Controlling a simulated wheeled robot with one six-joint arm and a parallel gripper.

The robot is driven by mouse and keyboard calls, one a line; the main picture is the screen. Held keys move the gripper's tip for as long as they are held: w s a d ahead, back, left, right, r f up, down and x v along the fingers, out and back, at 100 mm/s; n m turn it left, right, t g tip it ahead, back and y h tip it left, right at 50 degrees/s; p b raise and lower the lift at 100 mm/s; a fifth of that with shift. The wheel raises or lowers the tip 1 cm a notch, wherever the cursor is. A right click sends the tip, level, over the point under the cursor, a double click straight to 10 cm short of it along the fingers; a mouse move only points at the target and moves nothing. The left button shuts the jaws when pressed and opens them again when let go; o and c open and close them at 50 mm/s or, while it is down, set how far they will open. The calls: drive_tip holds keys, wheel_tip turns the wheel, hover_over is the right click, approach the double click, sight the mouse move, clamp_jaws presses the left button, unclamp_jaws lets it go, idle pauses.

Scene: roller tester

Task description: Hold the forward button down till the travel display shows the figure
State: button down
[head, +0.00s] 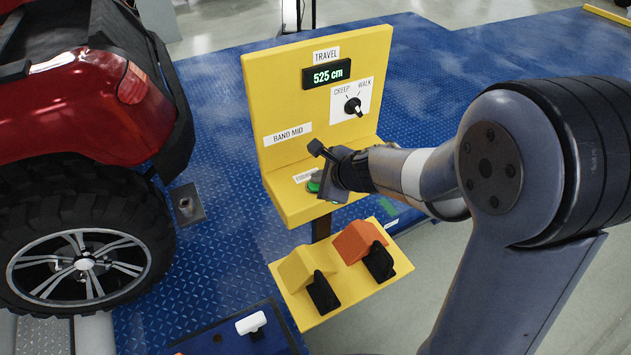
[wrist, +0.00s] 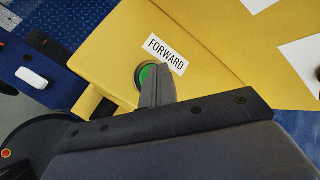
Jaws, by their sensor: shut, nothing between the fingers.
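The yellow control panel (head: 290,95) carries the travel display (head: 328,74), which reads 525 cm in green. The green forward button (head: 314,184) sits on the panel's lower ledge, partly hidden by my gripper (head: 322,184). In the wrist view the forward button (wrist: 146,75) shows beside its FORWARD label (wrist: 166,54). There my gripper's fingers (wrist: 155,74) are shut and empty, and their tips overlap the right part of the button. I cannot tell whether they touch it or press it down.
A black selector knob (head: 353,106) sits between CREEP and WALK labels. A BAND MID label (head: 288,135) is on the panel. Below are a yellow wedge (head: 300,268) and an orange wedge (head: 358,240) on a yellow plate. A red vehicle (head: 85,105) with a large tyre stands left.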

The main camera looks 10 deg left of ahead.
idle(0.6)
drive_tip(key=shift+r+p, duration=0.8)
drive_tip(key=shift+r, duration=0.05)
wheel_tip(320, 180, up, 5)
drive_tip(key=p, duration=0.4)
drive_tip(key=shift+p, duration=0.35)
drive_tip(key=shift+r, duration=0.1)
